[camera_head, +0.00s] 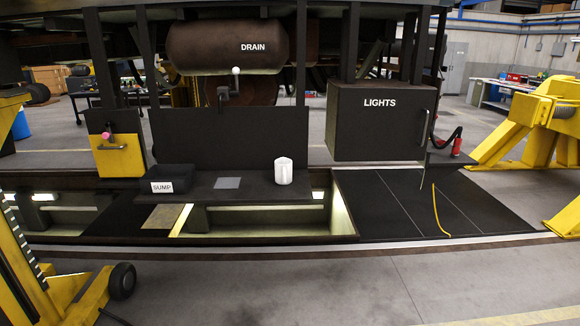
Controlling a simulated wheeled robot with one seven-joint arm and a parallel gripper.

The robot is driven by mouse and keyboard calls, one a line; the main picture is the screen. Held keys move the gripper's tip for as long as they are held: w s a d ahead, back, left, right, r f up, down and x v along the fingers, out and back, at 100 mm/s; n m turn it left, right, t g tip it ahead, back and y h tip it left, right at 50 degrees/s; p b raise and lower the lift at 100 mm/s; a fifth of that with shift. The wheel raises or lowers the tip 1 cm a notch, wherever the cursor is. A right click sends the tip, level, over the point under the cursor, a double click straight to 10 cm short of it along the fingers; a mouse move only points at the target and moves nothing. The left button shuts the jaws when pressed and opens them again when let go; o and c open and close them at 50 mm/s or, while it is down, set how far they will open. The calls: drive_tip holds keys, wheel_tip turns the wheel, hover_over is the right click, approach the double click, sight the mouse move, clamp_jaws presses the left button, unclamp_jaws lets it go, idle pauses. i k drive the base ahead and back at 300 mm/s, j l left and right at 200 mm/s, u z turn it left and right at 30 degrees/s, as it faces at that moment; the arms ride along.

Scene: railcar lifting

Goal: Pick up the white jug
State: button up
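The white jug (284,172) stands upright on a dark shelf (245,192) below the railcar, right of the middle of the shelf. It is a small white vessel with nothing touching its sides. My gripper is not in the head view.
A black bin labelled SUMP (172,177) and a grey square plate (227,183) are left of the jug. A box labelled LIGHTS (378,122) hangs to the right. An open pit (265,220) lies below the shelf.

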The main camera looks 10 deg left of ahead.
sight(284, 166)
drive_tip(key=i+l+u, duration=0.1)
drive_tip(key=i+u, duration=0.3)
drive_tip(key=i+l+u, duration=0.25)
drive_tip(key=i+u, duration=0.2)
drive_tip(key=i+l+u, duration=1.2)
drive_tip(key=l, duration=0.25)
drive_tip(key=i+j, duration=0.2)
drive_tip(key=i, duration=0.1)
